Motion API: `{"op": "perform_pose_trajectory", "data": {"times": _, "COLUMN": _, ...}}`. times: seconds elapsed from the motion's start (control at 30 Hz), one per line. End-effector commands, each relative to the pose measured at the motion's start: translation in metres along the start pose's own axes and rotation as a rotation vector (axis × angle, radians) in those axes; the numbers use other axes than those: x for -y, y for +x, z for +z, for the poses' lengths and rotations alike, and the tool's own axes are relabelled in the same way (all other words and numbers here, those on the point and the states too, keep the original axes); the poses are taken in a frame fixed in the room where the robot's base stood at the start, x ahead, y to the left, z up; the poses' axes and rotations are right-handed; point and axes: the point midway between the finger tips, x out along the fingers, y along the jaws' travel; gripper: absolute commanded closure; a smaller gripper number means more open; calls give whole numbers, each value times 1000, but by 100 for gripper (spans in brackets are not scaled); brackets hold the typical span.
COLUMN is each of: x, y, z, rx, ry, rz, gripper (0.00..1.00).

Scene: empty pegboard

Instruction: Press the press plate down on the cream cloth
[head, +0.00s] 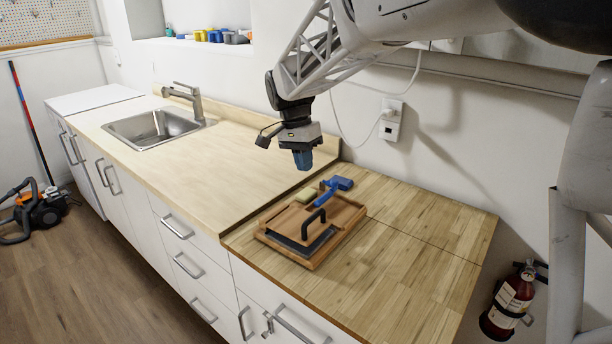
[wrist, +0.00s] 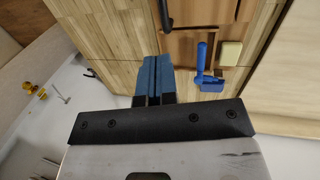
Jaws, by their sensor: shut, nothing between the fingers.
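The press plate (head: 303,244) looks like a dark flat plate with a black arched handle (head: 314,218). It lies in a wooden tray (head: 345,213) on the wooden counter. A small cream block (head: 306,196), perhaps the folded cream cloth, lies at the tray's back edge and shows in the wrist view (wrist: 231,53). What lies under the plate is hidden. My gripper (head: 303,160) is shut and empty, pointing down, above and behind the tray, apart from everything. Its blue fingers (wrist: 158,75) are together in the wrist view, with part of the black handle (wrist: 165,14) beyond them.
A blue-handled tool (head: 335,186) lies by the cream block, over the tray's back edge; it also shows in the wrist view (wrist: 204,75). A sink (head: 155,127) is at the left. The wall and a socket (head: 391,118) are behind. The counter right of the tray is clear.

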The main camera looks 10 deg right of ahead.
Motion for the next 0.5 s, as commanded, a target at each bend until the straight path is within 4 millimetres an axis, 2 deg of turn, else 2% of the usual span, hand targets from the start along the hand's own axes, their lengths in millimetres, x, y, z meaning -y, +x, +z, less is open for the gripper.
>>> {"op": "perform_pose_trajectory", "data": {"times": 0.17, "x": 0, "y": -7, "z": 0, "rx": 1, "ry": 0, "rz": 1, "gripper": 100}}
{"op": "perform_pose_trajectory", "data": {"times": 0.5, "x": 0, "y": -8, "z": 0, "rx": 0, "ry": 0, "rz": 0, "gripper": 100}}
